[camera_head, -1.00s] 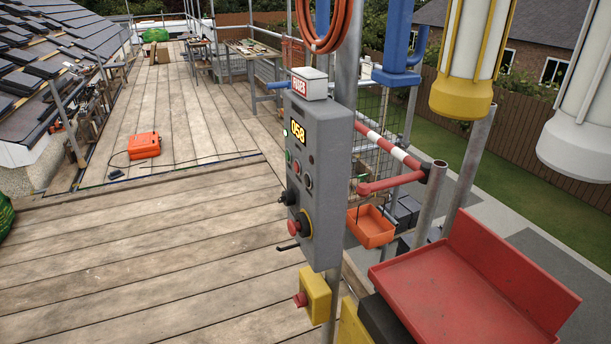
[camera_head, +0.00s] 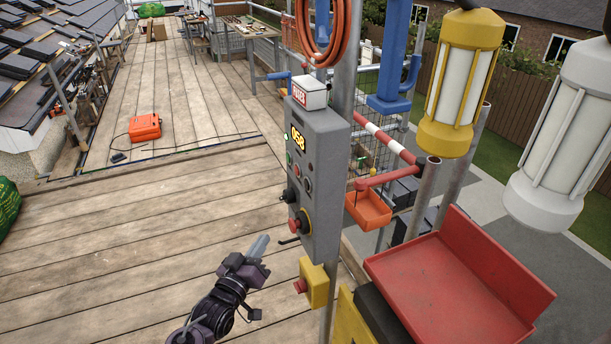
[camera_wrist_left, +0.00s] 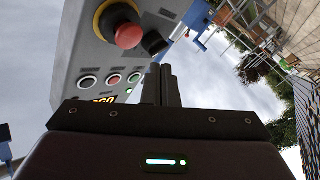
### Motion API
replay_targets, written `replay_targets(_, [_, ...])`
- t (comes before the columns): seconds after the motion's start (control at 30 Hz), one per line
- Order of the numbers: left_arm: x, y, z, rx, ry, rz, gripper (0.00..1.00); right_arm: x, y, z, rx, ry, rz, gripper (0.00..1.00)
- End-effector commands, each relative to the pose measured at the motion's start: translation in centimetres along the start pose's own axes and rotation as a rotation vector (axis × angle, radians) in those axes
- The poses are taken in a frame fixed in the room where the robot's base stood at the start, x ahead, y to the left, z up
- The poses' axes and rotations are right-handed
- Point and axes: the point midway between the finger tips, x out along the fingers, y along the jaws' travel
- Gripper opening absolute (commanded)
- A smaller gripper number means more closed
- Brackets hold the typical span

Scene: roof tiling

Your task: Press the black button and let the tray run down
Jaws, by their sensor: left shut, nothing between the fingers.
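The grey control box (camera_head: 327,160) stands on a post, with a lit yellow display (camera_head: 298,138) on its face. A black button in a pale ring (camera_head: 308,186) sits low in its button row; the wrist view also shows this black button (camera_wrist_left: 88,82), beside a red and a green one. My left gripper (camera_head: 261,243) is shut and empty, in front of the box's lower part and apart from it in the head view. Its closed fingers (camera_wrist_left: 161,85) point up beside the buttons in the wrist view. An open red tray (camera_head: 435,285) is at the lower right. My right gripper is out of view.
A red mushroom knob (camera_head: 293,225) and a black knob (camera_head: 289,196) project from the box. A yellow box (camera_head: 315,283) with a red button hangs below. An orange tray (camera_head: 368,208) is behind. Yellow (camera_head: 458,85) and white (camera_head: 570,130) cylinders hang right.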

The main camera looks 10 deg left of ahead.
Motion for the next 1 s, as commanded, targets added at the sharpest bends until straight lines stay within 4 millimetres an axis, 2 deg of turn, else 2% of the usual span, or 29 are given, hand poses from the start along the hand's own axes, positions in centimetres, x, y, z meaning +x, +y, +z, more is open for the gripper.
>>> replay_targets(0.03, [0.2, 1.3, -3.1, -0.002, 0.048, 0.025, 0.0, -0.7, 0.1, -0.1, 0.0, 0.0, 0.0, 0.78])
replay_targets(0.1, [0.3, 2.6, -6.2, -0.007, 0.102, 0.058, 0.0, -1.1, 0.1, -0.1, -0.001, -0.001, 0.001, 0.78])
replay_targets(0.2, [0.2, 4.0, -9.4, -0.011, 0.158, 0.093, 0.0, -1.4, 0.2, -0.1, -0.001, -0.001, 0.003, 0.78])
replay_targets(0.3, [0.0, 4.9, -11.2, -0.011, 0.189, 0.116, 0.0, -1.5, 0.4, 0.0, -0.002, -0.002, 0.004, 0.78])
replay_targets(0.43, [-0.1, 5.2, -11.9, -0.013, 0.203, 0.125, 0.0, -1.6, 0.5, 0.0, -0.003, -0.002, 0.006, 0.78])
replay_targets(0.77, [0.0, 5.3, -11.8, -0.013, 0.202, 0.125, 0.0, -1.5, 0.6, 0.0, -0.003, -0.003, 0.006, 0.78])
replay_targets(1.0, [1.5, 6.5, -11.0, -0.015, 0.204, 0.124, 0.0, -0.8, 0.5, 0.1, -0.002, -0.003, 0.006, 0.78])
